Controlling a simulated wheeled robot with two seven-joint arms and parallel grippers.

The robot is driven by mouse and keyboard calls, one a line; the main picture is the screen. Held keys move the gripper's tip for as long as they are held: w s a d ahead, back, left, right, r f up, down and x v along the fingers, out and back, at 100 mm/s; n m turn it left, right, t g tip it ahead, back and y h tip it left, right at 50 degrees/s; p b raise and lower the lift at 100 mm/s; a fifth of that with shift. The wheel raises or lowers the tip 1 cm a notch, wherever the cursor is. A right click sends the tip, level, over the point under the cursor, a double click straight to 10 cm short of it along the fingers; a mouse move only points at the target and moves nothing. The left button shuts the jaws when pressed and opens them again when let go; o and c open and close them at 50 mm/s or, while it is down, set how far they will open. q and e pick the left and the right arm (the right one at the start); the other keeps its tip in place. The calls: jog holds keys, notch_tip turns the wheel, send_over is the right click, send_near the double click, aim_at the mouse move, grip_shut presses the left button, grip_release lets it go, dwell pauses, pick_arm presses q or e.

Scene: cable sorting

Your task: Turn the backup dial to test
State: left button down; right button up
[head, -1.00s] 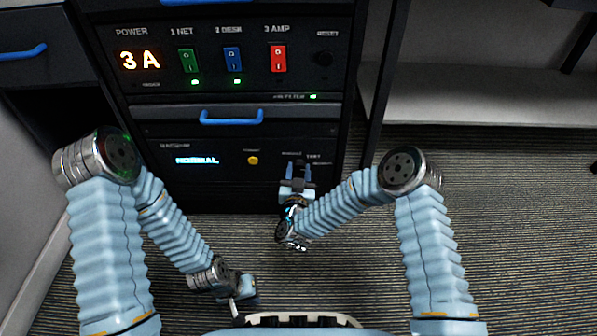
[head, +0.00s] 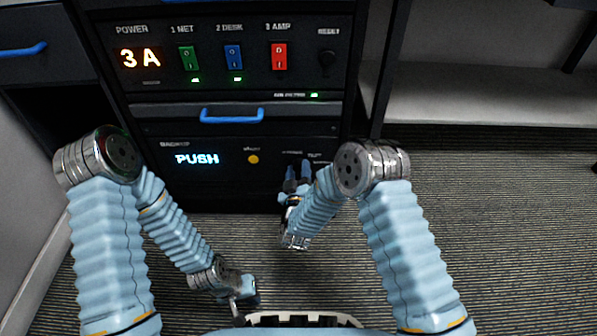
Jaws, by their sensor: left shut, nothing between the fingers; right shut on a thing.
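The backup panel (head: 225,180) is the dark lower unit of the cabinet. Its display (head: 197,159) reads PUSH in pale blue letters, and a small yellow button (head: 253,159) sits right of it. The backup dial is at the panel's right side, under small labels, one reading like TEST (head: 314,155); it is mostly hidden by my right gripper (head: 298,169), and its pointing direction cannot be told. The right gripper is shut on the dial, fingers pointing at the panel. My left gripper (head: 237,309) is shut and empty, low near my base, away from the panel.
Above is the power panel with a 3 A display (head: 140,59), green (head: 188,58), blue (head: 233,57) and red (head: 280,56) switches and a black reset knob (head: 327,62). A blue handle (head: 232,117) sticks out between the panels. The carpet (head: 500,220) at right is clear.

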dwell(0.3)
jog(key=o, duration=1)
jog(key=shift+o, duration=0.2)
jog(key=s+p, duration=0.1)
jog(key=s, duration=1.2)
jog(key=shift+s+a+f, duration=0.25)
jog(key=shift+s+f, duration=0.1)
jog(key=shift+s, duration=0.05)
